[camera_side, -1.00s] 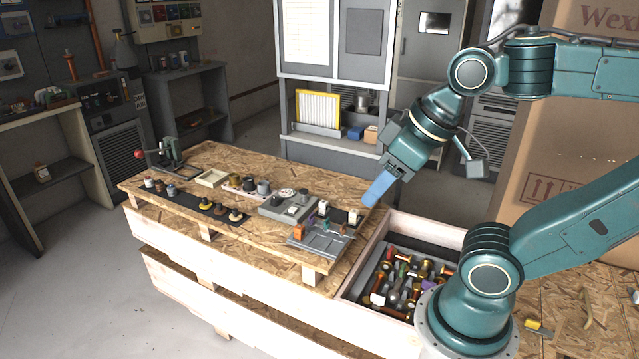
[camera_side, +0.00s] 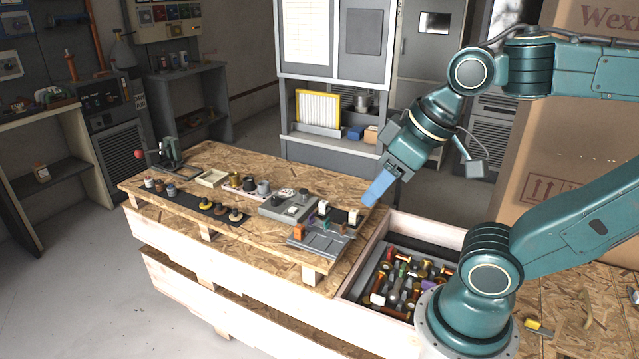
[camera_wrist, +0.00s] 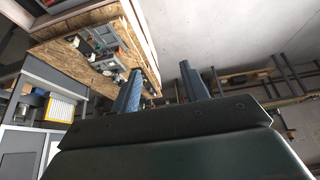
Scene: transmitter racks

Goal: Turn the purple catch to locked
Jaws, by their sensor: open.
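I cannot make out a purple catch in either view; it may be too small or hidden. A grey panel (camera_side: 318,243) with small orange, teal and white parts lies at the right end of the wooden bench. An orange part (camera_side: 299,230) stands at its left edge and a white part (camera_side: 323,207) near its back. My gripper (camera_side: 371,201) points down and left, just right of and above these parts, touching nothing that I can see. In the wrist view its two blue fingers (camera_wrist: 158,88) are apart with nothing between them.
The wooden bench (camera_side: 215,160) also bears a grey box (camera_side: 287,207), several knobs on a dark strip (camera_side: 190,200) and a small tray (camera_side: 211,178). An open wooden crate (camera_side: 450,232) full of coloured fittings sits below and right of my gripper. A cabinet stands behind.

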